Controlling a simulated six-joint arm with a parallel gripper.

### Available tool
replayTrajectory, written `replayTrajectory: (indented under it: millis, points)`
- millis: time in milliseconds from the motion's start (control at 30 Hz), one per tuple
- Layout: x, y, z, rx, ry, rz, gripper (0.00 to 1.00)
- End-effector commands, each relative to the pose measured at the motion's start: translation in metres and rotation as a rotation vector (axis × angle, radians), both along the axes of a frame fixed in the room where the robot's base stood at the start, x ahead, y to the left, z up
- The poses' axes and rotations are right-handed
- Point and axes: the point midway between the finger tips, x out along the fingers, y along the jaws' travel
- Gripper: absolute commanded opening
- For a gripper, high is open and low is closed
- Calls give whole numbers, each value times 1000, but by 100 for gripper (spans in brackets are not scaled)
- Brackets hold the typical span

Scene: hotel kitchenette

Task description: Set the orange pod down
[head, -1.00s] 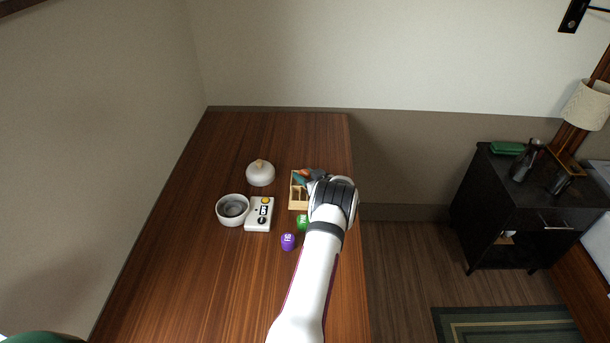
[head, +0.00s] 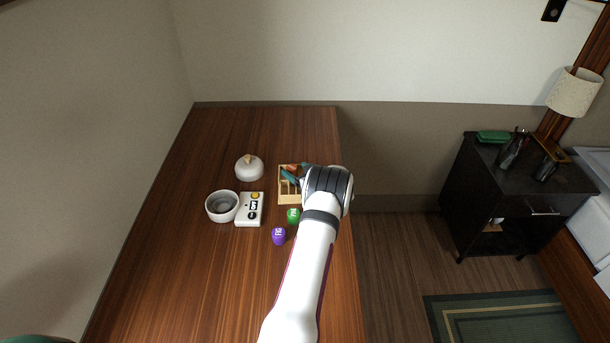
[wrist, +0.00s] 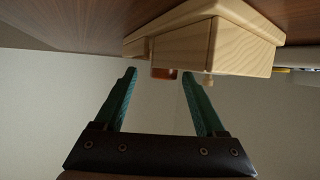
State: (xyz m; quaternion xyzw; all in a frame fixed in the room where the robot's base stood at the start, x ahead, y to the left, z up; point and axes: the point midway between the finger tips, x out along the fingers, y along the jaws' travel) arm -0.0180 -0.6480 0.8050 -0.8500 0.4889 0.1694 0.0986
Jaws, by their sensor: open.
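The orange pod (head: 292,168) shows as a small orange patch at the far end of the wooden box (head: 283,200), partly hidden by my gripper.
A green pod (head: 293,215) and a purple pod (head: 279,236) stand in front of the box. A white device (head: 249,209) with a yellow spot, a white bowl (head: 222,207) and a round white lidded pot (head: 249,168) are to the left. The near counter (head: 190,280) is clear.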

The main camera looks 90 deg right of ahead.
Motion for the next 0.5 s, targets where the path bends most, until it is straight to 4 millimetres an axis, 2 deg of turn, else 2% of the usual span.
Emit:
replayTrajectory:
  millis: [300, 500]
  points:
    - [-37, 62, 30, -1, 1, -3, 72]
    - [-46, 78, 38, -1, 0, -1, 72]
